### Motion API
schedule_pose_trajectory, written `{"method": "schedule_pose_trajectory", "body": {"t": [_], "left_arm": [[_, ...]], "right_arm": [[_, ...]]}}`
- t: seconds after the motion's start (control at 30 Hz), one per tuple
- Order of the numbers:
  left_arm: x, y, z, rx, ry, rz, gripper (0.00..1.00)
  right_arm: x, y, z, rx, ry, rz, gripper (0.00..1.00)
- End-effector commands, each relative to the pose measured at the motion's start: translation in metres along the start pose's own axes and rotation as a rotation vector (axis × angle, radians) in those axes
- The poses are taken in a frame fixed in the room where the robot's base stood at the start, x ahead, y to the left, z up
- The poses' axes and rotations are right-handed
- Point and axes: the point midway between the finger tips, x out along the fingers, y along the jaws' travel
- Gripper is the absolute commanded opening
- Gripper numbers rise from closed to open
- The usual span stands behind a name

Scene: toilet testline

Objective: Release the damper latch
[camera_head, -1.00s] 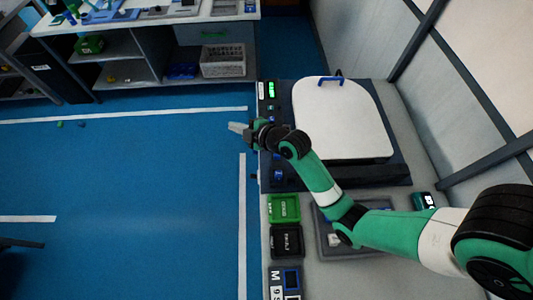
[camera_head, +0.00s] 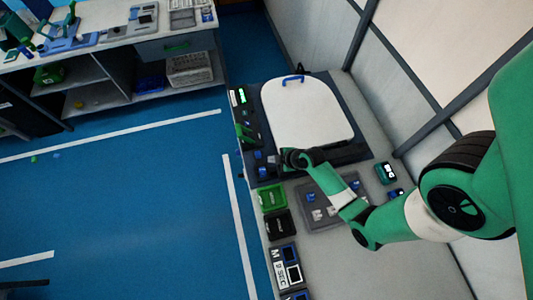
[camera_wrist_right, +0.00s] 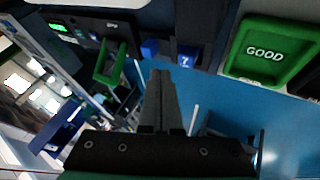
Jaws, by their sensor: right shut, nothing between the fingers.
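The toilet test stand carries a white seat lid (camera_head: 305,112) with a blue handle (camera_head: 293,79). On its left edge is a dark control panel with a lit green display (camera_head: 238,96); the display also shows in the right wrist view (camera_wrist_right: 62,38). A green lever-like frame (camera_wrist_right: 110,62) and blue parts (camera_wrist_right: 150,48) sit on this panel. I cannot tell for sure which part is the damper latch. My right gripper (camera_head: 275,160) is by the panel's near end, below the lid. In the right wrist view its fingers (camera_wrist_right: 160,76) are together and empty, apart from the lever. My left gripper is out of view.
A green bin (camera_head: 272,198), marked GOOD in the right wrist view (camera_wrist_right: 265,52), and a black bin (camera_head: 279,225) stand on the near bench. A grey tray (camera_head: 321,218) with small parts lies under my right arm. Blue floor is free on the left.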

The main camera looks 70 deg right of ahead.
Motion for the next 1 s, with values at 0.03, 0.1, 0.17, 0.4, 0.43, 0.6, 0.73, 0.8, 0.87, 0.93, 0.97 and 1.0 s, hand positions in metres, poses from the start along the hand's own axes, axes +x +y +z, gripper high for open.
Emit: {"method": "schedule_pose_trajectory", "body": {"t": [0.03,0.1,0.17,0.4,0.43,0.6,0.73,0.8,0.87,0.93,0.97,1.0], "left_arm": [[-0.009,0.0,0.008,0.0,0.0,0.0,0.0],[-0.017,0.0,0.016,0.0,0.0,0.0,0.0],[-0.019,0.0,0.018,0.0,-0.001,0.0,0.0],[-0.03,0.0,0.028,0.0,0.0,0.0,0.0],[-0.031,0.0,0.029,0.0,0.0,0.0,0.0],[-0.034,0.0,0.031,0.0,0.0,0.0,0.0],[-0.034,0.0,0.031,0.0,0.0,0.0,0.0],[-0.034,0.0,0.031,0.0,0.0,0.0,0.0],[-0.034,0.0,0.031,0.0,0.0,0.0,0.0],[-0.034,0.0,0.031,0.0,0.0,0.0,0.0],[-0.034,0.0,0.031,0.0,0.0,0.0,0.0],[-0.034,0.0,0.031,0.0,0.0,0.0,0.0]], "right_arm": [[0.011,-0.003,0.002,-0.002,0.001,-0.001,0.0],[0.025,-0.003,0.003,-0.003,0.002,0.001,0.0],[0.034,-0.002,0.002,-0.002,0.0,-0.001,0.0],[0.077,-0.001,0.001,-0.002,0.0,-0.001,0.0],[0.081,-0.001,0.001,-0.002,0.0,-0.001,0.0],[0.092,-0.001,0.0,-0.001,0.0,0.0,0.0],[0.093,0.0,0.0,-0.001,0.0,0.001,0.0],[0.093,0.0,0.0,-0.001,0.0,0.001,0.0],[0.093,0.0,0.0,-0.001,0.0,0.001,0.0],[0.093,0.0,0.0,-0.001,0.0,0.001,0.0],[0.093,0.0,0.0,-0.001,0.0,0.001,0.0],[0.093,0.0,0.0,-0.001,0.0,0.001,0.0]]}}
